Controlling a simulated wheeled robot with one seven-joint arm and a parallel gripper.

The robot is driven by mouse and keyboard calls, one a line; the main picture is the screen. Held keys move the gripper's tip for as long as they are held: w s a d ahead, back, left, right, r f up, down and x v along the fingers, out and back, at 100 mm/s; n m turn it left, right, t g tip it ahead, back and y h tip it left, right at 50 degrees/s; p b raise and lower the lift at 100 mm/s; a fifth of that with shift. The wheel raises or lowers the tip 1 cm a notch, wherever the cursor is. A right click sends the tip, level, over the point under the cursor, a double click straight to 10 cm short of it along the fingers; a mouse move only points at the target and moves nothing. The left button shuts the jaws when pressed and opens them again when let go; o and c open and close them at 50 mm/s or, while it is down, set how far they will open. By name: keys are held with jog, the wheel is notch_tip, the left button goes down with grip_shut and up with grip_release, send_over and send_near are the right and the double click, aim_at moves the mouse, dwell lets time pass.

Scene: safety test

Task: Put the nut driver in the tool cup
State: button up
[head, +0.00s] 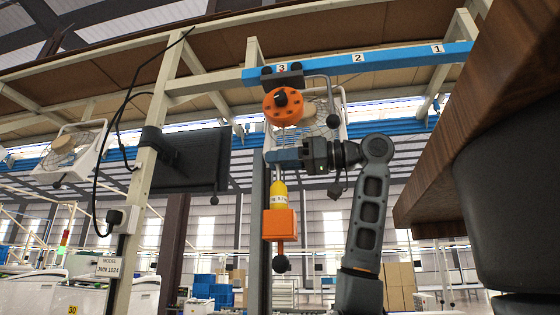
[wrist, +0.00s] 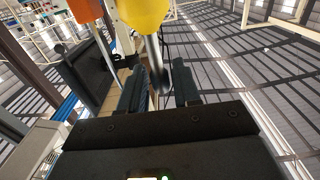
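My gripper (head: 272,156) is raised near the hanging orange reel, pointing left in the head view. In the wrist view its two dark fingers (wrist: 159,84) stand apart. A grey metal rod (wrist: 153,55) runs down from a rounded yellow body (wrist: 142,12) to a dark end between or beyond the fingertips; I cannot tell which, and no grip on it is clear. In the head view a yellow body (head: 279,192) with dark lettering hangs just below my gripper, above an orange block (head: 281,226). I cannot surely identify the nut driver or the tool cup.
An orange reel (head: 283,105) hangs from the numbered blue rail (head: 390,58) just above my gripper. A dark monitor (head: 190,160) is mounted on a pale post to the left. A wooden tabletop edge (head: 490,130) fills the right. A dark ball (head: 281,264) hangs low.

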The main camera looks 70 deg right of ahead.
jog(key=shift+o, duration=1.4)
jog(key=shift+r, duration=0.1)
jog(key=shift+s+r, duration=0.1)
jog(key=s+b, duration=0.2)
jog(key=s, duration=0.9)
jog(key=shift+s+d+b, duration=0.35)
jog(key=shift+s+d, duration=0.05)
jog(key=shift+d, duration=0.05)
